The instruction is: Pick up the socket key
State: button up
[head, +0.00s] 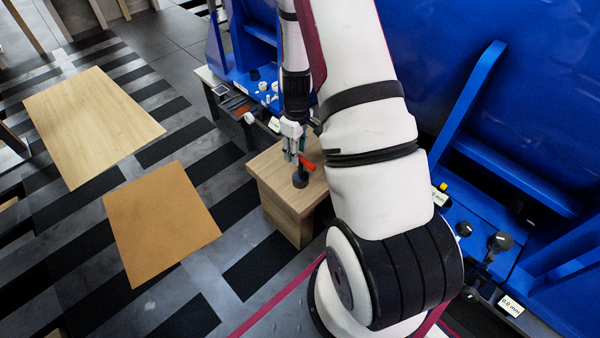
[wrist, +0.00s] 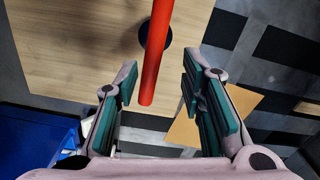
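The socket key has a red bar handle (wrist: 156,58) and a dark round foot (wrist: 148,36). In the head view its red handle (head: 307,162) and dark foot (head: 300,180) show on a wooden block (head: 287,205). The foot appears to stand on the block's top. My gripper (wrist: 163,75) is open and empty, pointing down over the key. In the wrist view the near end of the red bar lies in the gap between the two teal-padded fingers, nearer the left one. No contact is visible. The key's shaft is mostly hidden.
A big blue frame (head: 490,170) stands to the right and behind. Small parts lie on a dark shelf (head: 235,105) behind the block. A light wooden panel (head: 90,125) and an orange-brown panel (head: 160,220) are at the left. Striped floor between them is clear.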

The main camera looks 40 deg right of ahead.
aim_at(300, 156)
jog(key=shift+s+d+f+b, duration=0.15)
jog(key=shift+f+b, duration=0.25)
jog(key=shift+f, duration=0.55)
jog(key=shift+d+f+b, duration=0.15)
jog(key=shift+f+b, duration=0.25)
jog(key=shift+f, duration=0.6)
jog(key=shift+s+d+f+b, duration=0.15)
jog(key=shift+f+b, duration=0.25)
jog(key=shift+f, duration=0.55)
jog(key=shift+c, duration=0.5)
jog(key=shift+r, duration=0.1)
grip_shut()
